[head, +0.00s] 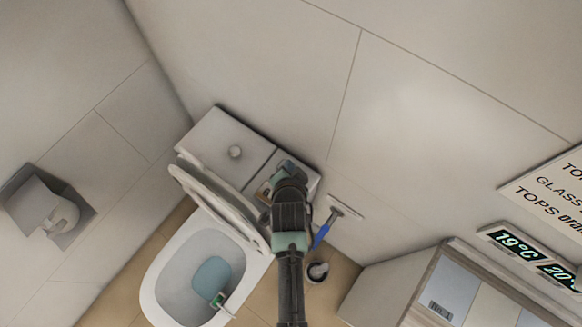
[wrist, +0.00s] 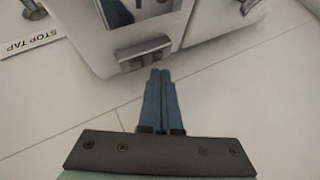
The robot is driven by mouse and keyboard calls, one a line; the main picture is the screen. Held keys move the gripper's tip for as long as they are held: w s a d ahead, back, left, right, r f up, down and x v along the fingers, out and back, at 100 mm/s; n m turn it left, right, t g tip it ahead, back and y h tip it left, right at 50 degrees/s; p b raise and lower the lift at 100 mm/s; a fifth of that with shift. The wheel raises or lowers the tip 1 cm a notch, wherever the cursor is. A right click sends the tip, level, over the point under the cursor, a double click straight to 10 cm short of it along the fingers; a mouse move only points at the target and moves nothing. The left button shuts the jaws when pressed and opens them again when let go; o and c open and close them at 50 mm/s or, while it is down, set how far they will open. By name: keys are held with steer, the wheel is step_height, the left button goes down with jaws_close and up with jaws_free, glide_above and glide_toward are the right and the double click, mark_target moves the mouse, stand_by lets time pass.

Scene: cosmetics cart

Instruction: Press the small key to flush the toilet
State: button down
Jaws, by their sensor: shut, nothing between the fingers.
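The toilet stands below centre in the head view, with its bowl (head: 152,285) open and its lid (head: 205,190) raised against the cistern (head: 213,132). My arm covers part of the cistern's right end. My gripper (head: 284,168) is over that end in the head view; its contact with the cistern cannot be told. In the wrist view my gripper (wrist: 160,75) is shut and empty, its blue fingers pointing at a pale body with a small grey rectangular piece (wrist: 144,50). I cannot tell whether this piece is the small key.
A paper holder (head: 35,195) is on the left wall. A blue-handled tool (head: 324,232) and a small round container (head: 317,271) are right of my arm. A cabinet (head: 395,287) stands lower right. A STOP TAP label (wrist: 33,43) shows in the wrist view.

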steer(key=shift+f, duration=0.15)
stand_by(0.6)
steer(key=shift+f+b, duration=0.3)
steer(key=shift+f+b, duration=0.8)
steer(key=shift+f, duration=0.2)
stand_by(0.9)
steer(key=shift+r, duration=0.1)
steer(key=shift+r+p, duration=1.3)
step_height(320, 180, up, 5)
steer(key=p, duration=0.4)
steer(key=shift+r+p, duration=0.1)
steer(key=shift+p, duration=0.3)
